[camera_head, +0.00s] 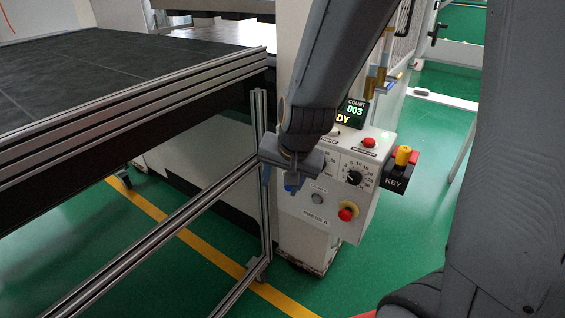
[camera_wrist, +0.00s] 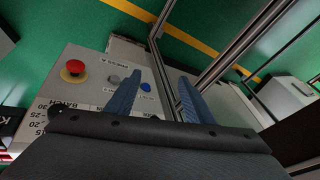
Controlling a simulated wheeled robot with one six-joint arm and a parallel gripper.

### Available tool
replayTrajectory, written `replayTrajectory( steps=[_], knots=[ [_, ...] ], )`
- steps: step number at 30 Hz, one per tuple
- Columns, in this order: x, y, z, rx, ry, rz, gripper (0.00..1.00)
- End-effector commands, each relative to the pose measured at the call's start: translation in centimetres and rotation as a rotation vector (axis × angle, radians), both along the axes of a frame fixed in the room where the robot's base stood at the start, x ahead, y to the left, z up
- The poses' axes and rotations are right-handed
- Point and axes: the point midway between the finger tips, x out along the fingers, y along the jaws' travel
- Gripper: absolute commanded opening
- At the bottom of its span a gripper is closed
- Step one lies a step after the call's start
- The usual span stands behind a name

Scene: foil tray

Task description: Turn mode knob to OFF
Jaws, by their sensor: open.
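The control panel (camera_head: 332,210) is a pale box with a display, buttons and a black dial (camera_head: 353,177) ringed by numbers. My gripper (camera_head: 280,181) is open and empty in front of the panel's left part, with its fingers pointing down. I cannot make out the mode knob in either view; my gripper and wrist cover the panel's upper left. In the wrist view my blue fingers (camera_wrist: 160,88) stand apart. The blue button (camera_wrist: 146,87) shows between them, and the grey button (camera_wrist: 113,80) lies left of them. Whether the fingers touch the panel is unclear.
A red mushroom button (camera_wrist: 74,69) on a yellow base is low on the panel. A red button (camera_head: 369,142) is higher up. A KEY box (camera_head: 396,180) with a yellow key top juts out at right. The aluminium table frame (camera_head: 260,180) stands close left of my gripper.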

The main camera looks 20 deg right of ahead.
Motion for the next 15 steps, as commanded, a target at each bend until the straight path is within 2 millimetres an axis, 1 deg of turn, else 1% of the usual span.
replayTrajectory(
  steps=[1,3,5,6,7,9,12,15],
  knots=[
    [2.7,1.6,-1.6,0.064,-0.063,-0.128,0.48],
    [6.3,2.9,-2.3,0.169,-0.164,-0.344,0.48],
    [9.1,3.7,-2.7,0.263,-0.252,-0.525,0.48],
    [10.6,4.1,-3.0,0.327,-0.31,-0.644,0.48],
    [11.7,4.2,-3.2,0.376,-0.355,-0.733,0.48],
    [13.7,4.4,-3.7,0.489,-0.462,-0.931,0.48],
    [15.6,4.0,-4.3,0.655,-0.631,-1.193,0.48],
    [16.0,3.4,-4.7,0.824,-0.823,-1.421,0.48]
  ],
)
